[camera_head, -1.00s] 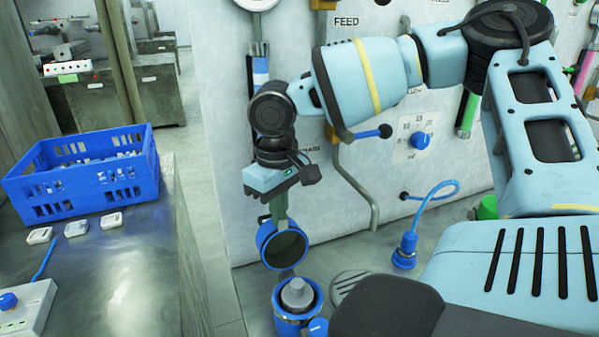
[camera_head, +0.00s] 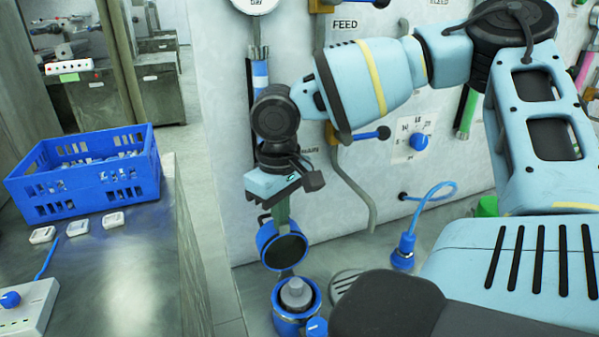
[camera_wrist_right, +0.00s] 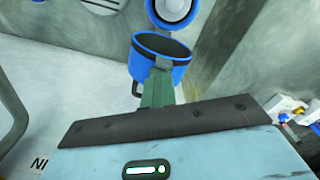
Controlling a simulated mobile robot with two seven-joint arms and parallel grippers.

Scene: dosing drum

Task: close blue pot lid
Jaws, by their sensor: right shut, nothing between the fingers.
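The blue pot (camera_head: 286,325) stands low near the floor with a grey round part inside it. Its lid (camera_head: 266,238), a blue rim around a dark face, stands open and tilted above the pot. In the wrist view the lid (camera_wrist_right: 150,72) is just past the fingertips, and part of the pot (camera_wrist_right: 187,15) shows beyond it at the top edge. My right gripper (camera_head: 281,213) points down, its green fingers shut and empty, at the lid's upper edge. The fingers also show in the wrist view (camera_wrist_right: 158,88). Whether they touch the lid is unclear. My left gripper is out of view.
A blue crate (camera_head: 30,190) stands on the metal bench (camera_head: 130,255) at left, with several small white pieces in front. My dark arm link partly hides the floor right of the pot.

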